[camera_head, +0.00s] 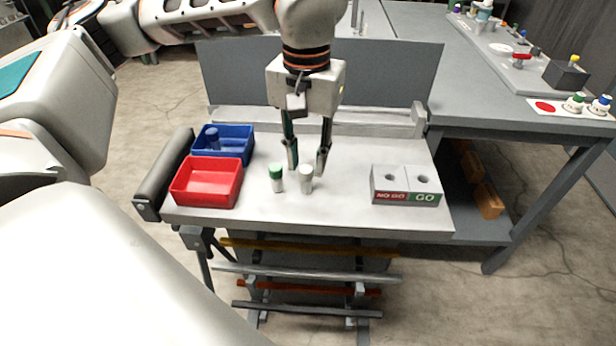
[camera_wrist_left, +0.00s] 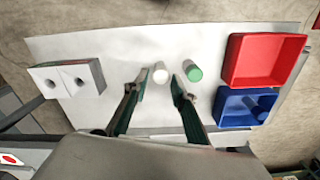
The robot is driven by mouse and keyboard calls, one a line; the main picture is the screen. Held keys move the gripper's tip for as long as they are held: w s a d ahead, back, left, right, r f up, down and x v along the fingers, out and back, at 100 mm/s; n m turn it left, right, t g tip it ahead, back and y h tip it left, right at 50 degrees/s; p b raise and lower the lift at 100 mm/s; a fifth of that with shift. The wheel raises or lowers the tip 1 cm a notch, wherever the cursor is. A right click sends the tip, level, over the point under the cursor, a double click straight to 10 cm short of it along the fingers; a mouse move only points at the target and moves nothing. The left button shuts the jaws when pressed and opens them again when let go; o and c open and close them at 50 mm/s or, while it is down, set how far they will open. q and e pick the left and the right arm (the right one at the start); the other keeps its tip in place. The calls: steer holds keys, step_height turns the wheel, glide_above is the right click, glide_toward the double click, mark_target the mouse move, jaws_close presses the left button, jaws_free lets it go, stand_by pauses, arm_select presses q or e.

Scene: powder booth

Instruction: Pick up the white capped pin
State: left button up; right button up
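The white capped pin (camera_head: 306,180) stands upright on the light tabletop, to the right of a green capped pin (camera_head: 277,178). In the wrist view the white capped pin (camera_wrist_left: 160,75) lies just beyond and between my fingertips, and the green capped pin (camera_wrist_left: 194,73) is by the other finger's tip. My left gripper (camera_head: 307,170) points down behind the two pins, fingers apart and empty; it also shows in the wrist view (camera_wrist_left: 158,82). My right gripper is not seen.
A red bin (camera_head: 207,203) and a blue bin (camera_head: 248,134) holding a blue pin (camera_head: 212,138) stand at the table's left. A NO GO/GO gauge block (camera_head: 405,174) stands at the right. The tabletop between is clear. A grey workbench (camera_head: 470,110) is behind right.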

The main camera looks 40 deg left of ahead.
mark_target(306, 168)
arm_select(q)
step_height(306, 168, down, 4)
steer(key=shift+r+b, duration=0.15)
steer(key=shift+b, duration=0.15)
jaws_close()
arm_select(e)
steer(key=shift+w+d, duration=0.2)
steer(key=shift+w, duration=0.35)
